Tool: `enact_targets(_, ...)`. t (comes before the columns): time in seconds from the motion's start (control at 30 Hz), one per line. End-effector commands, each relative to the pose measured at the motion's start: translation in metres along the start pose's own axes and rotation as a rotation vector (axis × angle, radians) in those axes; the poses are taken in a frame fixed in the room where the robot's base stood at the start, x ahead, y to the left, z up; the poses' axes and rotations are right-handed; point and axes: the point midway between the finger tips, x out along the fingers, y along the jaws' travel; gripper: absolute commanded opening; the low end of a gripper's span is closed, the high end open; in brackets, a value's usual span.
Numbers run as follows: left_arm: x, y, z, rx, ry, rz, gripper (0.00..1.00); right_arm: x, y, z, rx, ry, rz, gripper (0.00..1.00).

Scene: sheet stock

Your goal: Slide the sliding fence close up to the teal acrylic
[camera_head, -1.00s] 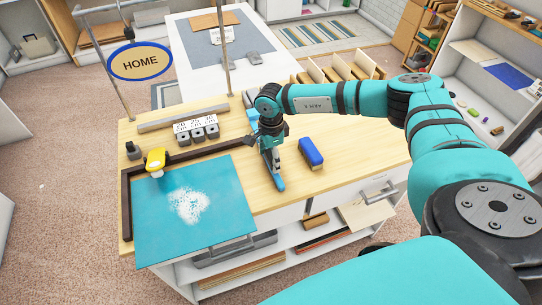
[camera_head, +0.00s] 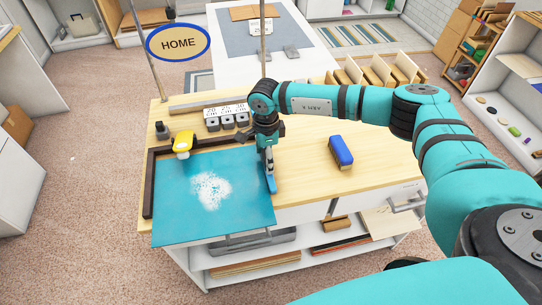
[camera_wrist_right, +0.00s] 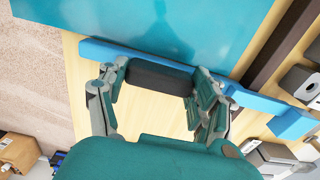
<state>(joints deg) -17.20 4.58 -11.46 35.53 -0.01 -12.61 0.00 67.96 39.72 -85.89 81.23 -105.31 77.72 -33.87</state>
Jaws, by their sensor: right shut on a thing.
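The teal acrylic (camera_head: 178,215) is a flat sheet with a white speckled patch, lying on the wooden bench top inside a dark corner frame. The sliding fence (camera_head: 271,184) is a blue bar along the sheet's right edge. In the wrist view the fence (camera_wrist_right: 95,49) runs beside the teal sheet (camera_wrist_right: 150,20) with little or no gap; I cannot tell if they touch. My right gripper (camera_head: 267,160) points down over the fence. In the wrist view its fingers (camera_wrist_right: 158,80) are shut on the fence's dark grip block. My left gripper is not in view.
A yellow tool (camera_head: 183,143) stands at the frame's back left corner. Several grey blocks (camera_head: 228,122) sit behind the sheet. A blue block (camera_head: 341,151) lies to the right on clear bench top.

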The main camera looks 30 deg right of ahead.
Motion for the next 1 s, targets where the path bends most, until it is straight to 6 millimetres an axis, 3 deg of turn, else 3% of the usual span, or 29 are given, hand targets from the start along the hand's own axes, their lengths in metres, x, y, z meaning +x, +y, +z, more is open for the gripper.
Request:
enact_targets(0.03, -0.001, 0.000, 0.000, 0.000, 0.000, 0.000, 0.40, -0.003, -0.002, 0.001, -0.001, -0.005, -0.006, 0.08)
enact_targets(0.07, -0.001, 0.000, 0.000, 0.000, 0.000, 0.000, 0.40, -0.004, -0.002, 0.001, -0.001, -0.005, -0.006, 0.68)
enact_targets(0.23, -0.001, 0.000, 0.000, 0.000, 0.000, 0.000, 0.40, -0.003, -0.002, 0.000, -0.001, -0.004, -0.005, 0.90)
enact_targets(0.5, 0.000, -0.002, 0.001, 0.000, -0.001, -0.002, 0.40, -0.002, -0.001, 0.000, -0.001, -0.002, -0.003, 0.90)
enact_targets(0.63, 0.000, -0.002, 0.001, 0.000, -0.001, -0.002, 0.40, -0.011, -0.002, 0.000, -0.001, -0.003, -0.005, 0.90)
enact_targets(1.0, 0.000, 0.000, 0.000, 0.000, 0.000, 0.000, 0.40, -0.085, -0.002, 0.000, -0.001, -0.004, -0.007, 0.90)
